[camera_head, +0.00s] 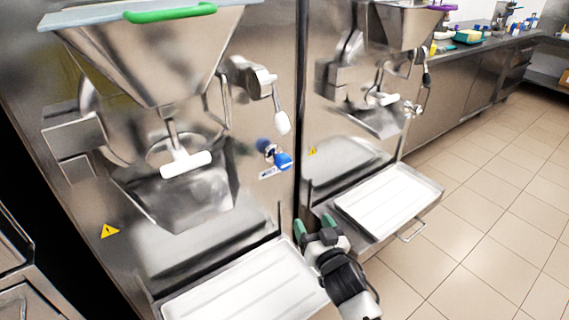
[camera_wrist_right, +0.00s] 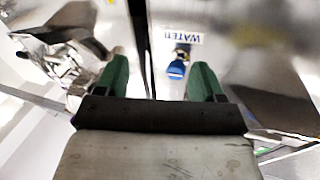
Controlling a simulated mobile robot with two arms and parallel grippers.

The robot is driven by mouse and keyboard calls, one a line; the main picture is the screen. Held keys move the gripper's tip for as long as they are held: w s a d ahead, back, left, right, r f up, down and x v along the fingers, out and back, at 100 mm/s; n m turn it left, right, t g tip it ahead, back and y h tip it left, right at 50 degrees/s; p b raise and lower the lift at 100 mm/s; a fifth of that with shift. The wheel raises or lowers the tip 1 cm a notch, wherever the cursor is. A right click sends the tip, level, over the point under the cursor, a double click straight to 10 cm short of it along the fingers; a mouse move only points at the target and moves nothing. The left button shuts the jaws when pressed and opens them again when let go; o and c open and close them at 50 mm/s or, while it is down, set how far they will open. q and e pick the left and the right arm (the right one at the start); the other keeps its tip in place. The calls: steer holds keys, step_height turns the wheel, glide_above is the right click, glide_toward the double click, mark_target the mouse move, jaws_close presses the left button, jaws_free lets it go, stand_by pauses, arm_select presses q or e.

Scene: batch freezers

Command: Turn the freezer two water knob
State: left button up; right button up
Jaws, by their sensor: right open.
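A blue water knob (camera_head: 283,160) sticks out of the front of the left freezer (camera_head: 275,60), at its right side, beside a small label. In the right wrist view the blue knob (camera_wrist_right: 177,69) lies ahead between the fingers, next to the upside-down "WATER" label (camera_wrist_right: 182,38). My right gripper (camera_head: 314,226) has green fingertips. It is open and empty, below the knob and apart from it, near the gap between the two freezers. It also shows in the right wrist view (camera_wrist_right: 159,80). My left gripper is not in view.
A white tray (camera_head: 250,292) sits under the left freezer and another tray (camera_head: 390,200) under the right freezer (camera_head: 335,100). A lever with a white handle (camera_head: 283,122) hangs above the knob. Tiled floor (camera_head: 490,220) is clear at right.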

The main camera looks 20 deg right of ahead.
mark_target(286, 165)
steer(key=w+a+r+t+y, duration=0.1)
steer(key=w+r, duration=0.2)
steer(key=w, duration=0.1)
steer(key=w+r+n+t+y, duration=0.1)
steer(key=w+r, duration=0.3)
steer(key=w+a+r+t+y, duration=0.1)
steer(key=w+r+y, duration=0.1)
steer(key=w+r, duration=0.2)
steer(key=shift+w+a+n+t, duration=0.3)
steer(key=shift+w+a+t, duration=0.05)
steer(key=shift+w+t, duration=0.1)
steer(key=shift+c, duration=0.3)
steer(key=c, duration=0.9)
steer(key=shift+o, duration=0.2)
